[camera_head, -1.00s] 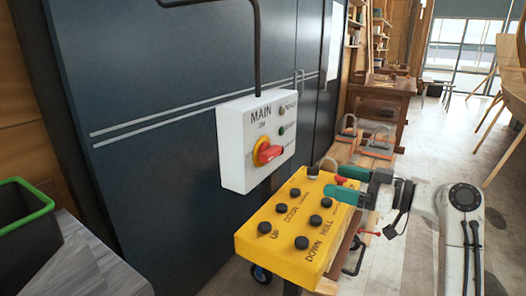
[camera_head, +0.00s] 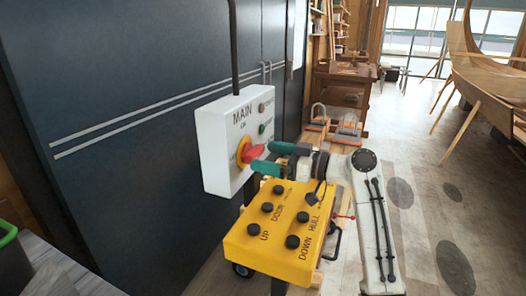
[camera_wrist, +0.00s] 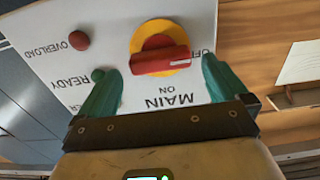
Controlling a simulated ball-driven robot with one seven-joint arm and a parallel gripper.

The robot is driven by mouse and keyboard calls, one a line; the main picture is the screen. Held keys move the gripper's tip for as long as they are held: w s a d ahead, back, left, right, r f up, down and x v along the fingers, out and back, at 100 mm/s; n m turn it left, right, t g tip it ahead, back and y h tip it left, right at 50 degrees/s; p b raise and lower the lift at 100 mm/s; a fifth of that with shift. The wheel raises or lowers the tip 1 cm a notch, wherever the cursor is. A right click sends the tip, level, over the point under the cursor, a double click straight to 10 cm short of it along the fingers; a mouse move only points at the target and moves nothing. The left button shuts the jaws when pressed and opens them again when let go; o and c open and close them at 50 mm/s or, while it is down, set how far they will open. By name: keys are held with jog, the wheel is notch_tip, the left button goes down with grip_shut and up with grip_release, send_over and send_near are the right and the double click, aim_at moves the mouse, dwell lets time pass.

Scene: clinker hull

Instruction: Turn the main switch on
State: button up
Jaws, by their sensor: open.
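The main switch is a red handle (camera_head: 253,153) on a yellow disc, on the front of a white box (camera_head: 214,149) marked MAIN. In the wrist view, where the lettering is upside down, the red handle (camera_wrist: 160,60) lies nearly level, with one end by the partly hidden OFF label. The ON label is on the near side of the yellow disc (camera_wrist: 158,32). My gripper (camera_head: 261,156) is open right in front of the switch. In the wrist view its green fingers (camera_wrist: 160,68) stand either side of the handle, with a gap at each end; contact is not visible.
A yellow button panel (camera_head: 282,222) with several black knobs sits just below my gripper. The box also carries READY (camera_wrist: 98,75) and OVERLOAD (camera_wrist: 79,40) lamps. A dark cabinet (camera_head: 130,180) is behind. Floor at the right is open, with a wooden hull (camera_head: 490,90) beyond.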

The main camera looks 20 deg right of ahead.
jog(key=shift+x, duration=1.05)
jog(key=c, duration=0.9)
jog(key=shift+c, duration=0.2)
